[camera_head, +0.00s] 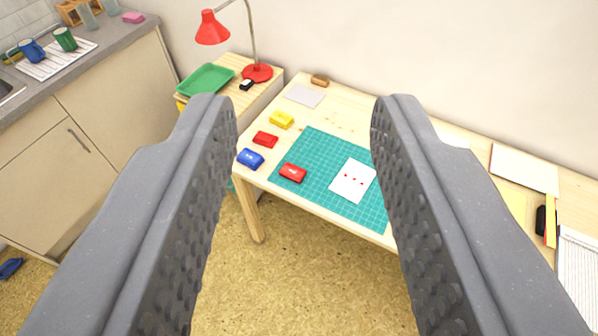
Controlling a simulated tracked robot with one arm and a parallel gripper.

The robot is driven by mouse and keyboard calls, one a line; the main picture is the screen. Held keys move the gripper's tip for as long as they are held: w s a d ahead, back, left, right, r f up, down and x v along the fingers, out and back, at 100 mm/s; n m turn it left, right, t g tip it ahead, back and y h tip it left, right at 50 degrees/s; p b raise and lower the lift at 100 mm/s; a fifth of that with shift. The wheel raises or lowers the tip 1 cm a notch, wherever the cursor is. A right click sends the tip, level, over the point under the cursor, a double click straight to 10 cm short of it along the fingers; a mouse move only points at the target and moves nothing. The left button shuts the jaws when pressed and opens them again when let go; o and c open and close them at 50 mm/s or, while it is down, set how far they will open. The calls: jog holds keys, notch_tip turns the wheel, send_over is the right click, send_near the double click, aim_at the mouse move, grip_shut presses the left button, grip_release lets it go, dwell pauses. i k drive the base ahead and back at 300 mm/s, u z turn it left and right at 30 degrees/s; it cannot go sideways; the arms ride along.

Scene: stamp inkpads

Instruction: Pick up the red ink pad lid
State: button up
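A small red block with a white mark on top (293,172) lies on the left part of the green cutting mat (318,150); it looks like the red ink pad lid. A second red piece without a clear mark (265,139) sits on the wooden table just left of the mat and may be the red pad's base. My gripper (303,105) is open and empty. Its two grey fingers stand wide apart in the foreground, with the red pieces seen between them, well beyond the tips.
A blue ink pad (250,159) and a yellow one (281,119) sit near the red pieces. A white card with red marks (353,181) lies on the mat. A red lamp (257,73) and green tray (205,79) stand back left. The floor before the table is clear.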

aim_at(290, 171)
jog(key=z, duration=0.3)
jog(key=i, duration=1.2)
